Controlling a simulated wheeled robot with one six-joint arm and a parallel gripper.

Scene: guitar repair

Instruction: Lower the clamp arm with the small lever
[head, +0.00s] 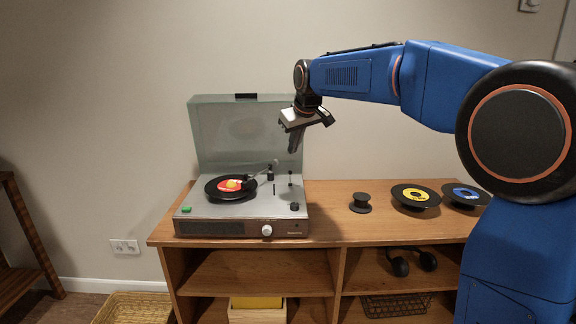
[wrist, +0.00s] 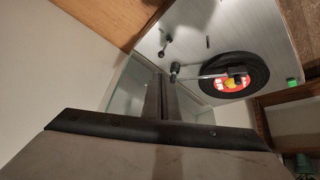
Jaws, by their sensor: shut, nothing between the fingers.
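The turntable (head: 245,208) stands on the wooden cabinet with its lid raised. A black record with a red and yellow label (head: 231,187) lies on its platter and also shows in the wrist view (wrist: 232,88). The tonearm (head: 262,174) reaches from its pivot over the record; it shows in the wrist view too (wrist: 207,75). Whether its tip touches the record I cannot tell. A small upright lever (head: 290,179) stands right of the tonearm pivot, likely the dark-tipped post (wrist: 167,46) in the wrist view. My gripper (head: 295,146) is shut and empty, above the turntable's back right, clear of the lever.
The raised translucent lid (head: 235,135) stands behind the deck, close to my gripper. A black spool (head: 361,203), a yellow-label record (head: 415,197) and a blue-label record (head: 466,194) are on the cabinet top (head: 335,225) to the right. Headphones (head: 410,262) lie on the shelf below.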

